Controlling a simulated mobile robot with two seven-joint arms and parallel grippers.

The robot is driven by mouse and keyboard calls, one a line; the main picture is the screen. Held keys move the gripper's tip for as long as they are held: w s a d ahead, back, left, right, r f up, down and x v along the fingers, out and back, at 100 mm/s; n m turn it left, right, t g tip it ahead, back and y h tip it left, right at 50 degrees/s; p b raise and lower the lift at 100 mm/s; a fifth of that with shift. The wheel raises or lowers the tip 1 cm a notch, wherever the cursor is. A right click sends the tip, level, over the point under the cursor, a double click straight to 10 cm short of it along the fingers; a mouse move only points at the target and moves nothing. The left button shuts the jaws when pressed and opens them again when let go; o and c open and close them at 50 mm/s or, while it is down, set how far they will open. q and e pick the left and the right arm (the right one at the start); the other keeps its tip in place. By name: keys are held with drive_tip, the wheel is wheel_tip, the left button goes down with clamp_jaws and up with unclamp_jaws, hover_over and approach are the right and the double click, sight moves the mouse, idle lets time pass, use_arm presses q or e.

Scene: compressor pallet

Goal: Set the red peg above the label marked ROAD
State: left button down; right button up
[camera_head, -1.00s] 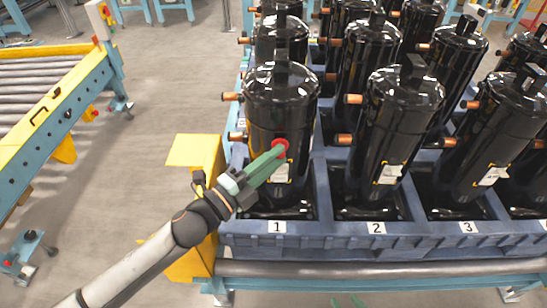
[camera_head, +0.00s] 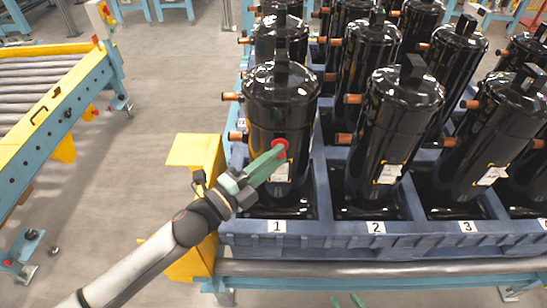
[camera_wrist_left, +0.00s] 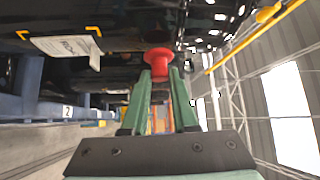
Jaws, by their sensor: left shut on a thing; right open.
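The red peg (camera_head: 280,144) is held at the tips of my left gripper (camera_head: 268,160), which is shut on it, in front of the black compressor (camera_head: 281,105) at position 1. In the left wrist view the red peg (camera_wrist_left: 158,62) sits between the two green fingers. The white label (camera_wrist_left: 68,45), with text that seems to read ROAD, is on the compressor to the peg's left. In the head view the label (camera_head: 283,172) is just below the peg. I cannot tell whether the peg touches the compressor. My right gripper (camera_head: 347,301) is open and empty at the bottom edge.
Several more black compressors with copper stubs stand close together in the blue pallet (camera_head: 300,232), whose front slots are numbered. A yellow post (camera_head: 190,255) stands beside my left arm. A roller conveyor (camera_head: 45,85) is at the left. Open floor lies between.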

use_arm(q)
drive_tip(key=shift+w, duration=0.7)
idle(0.6)
drive_tip(key=c, duration=0.6)
unclamp_jaws()
drive_tip(key=b+v, duration=0.2)
drive_tip(key=v, duration=1)
drive_tip(key=shift+s+a, duration=0.2)
drive_tip(key=shift+s, duration=0.05)
